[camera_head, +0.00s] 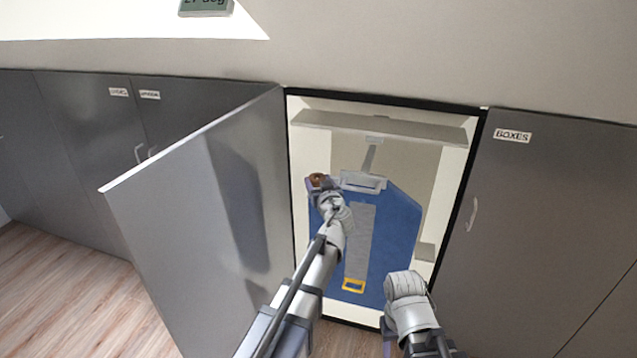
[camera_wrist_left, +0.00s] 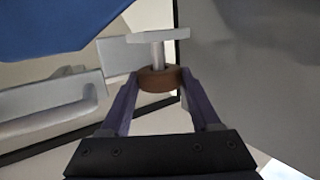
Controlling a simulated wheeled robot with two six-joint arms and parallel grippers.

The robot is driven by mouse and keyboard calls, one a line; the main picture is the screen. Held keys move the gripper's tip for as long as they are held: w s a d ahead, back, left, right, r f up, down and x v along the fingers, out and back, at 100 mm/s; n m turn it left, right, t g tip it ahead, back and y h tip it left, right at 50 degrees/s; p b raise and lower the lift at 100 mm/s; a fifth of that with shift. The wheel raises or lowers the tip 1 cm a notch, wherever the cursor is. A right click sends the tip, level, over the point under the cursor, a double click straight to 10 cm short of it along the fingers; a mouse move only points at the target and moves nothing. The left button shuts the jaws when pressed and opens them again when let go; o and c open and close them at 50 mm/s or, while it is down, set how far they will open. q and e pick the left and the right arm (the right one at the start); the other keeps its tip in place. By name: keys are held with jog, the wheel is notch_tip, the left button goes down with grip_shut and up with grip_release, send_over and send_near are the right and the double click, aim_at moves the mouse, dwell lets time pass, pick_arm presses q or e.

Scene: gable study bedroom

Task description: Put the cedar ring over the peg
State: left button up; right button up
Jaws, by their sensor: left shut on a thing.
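The cedar ring (camera_wrist_left: 152,82) is a thick brown ring held between the two fingers of my left gripper (camera_wrist_left: 157,82) in the left wrist view. In the head view the ring (camera_head: 317,181) shows at the tip of my left arm, inside the open cupboard. The peg (camera_wrist_left: 158,54) is a short pale rod with a flat bar across its far end. Its near end overlaps the ring's opening in the left wrist view; I cannot tell how deep it sits. The peg is not distinguishable in the head view. My right gripper's fingers do not show.
The cupboard's grey door (camera_head: 190,200) stands open on the left. A closed door labelled BOXES (camera_head: 550,210) is on the right.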

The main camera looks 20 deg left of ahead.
pick_arm(q)
jog(key=shift+f+b, duration=0.8)
jog(key=shift+f, duration=0.15)
jog(key=o, duration=1.4)
jog(key=shift+s, duration=0.1)
jog(key=p+v, duration=0.1)
jog(key=v, duration=0.7)
jog(key=s+d+f+m+g+h, duration=0.25)
jog(key=s+f+g, duration=0.55)
jog(key=s+f, duration=0.5)
jog(key=s+d+f+m+g+h, duration=0.2)
jog(key=s+d+m+g, duration=0.1)
jog(key=s+d, duration=0.2)
jog(key=s+d+f+m+g+h, duration=0.2)
jog(key=s+d+f+m+g, duration=0.1)
jog(key=s, duration=0.7)
jog(key=shift+d+f+m+g, duration=0.3)
jog(key=shift+d+m, duration=0.15)
jog(key=shift+d, duration=0.45)
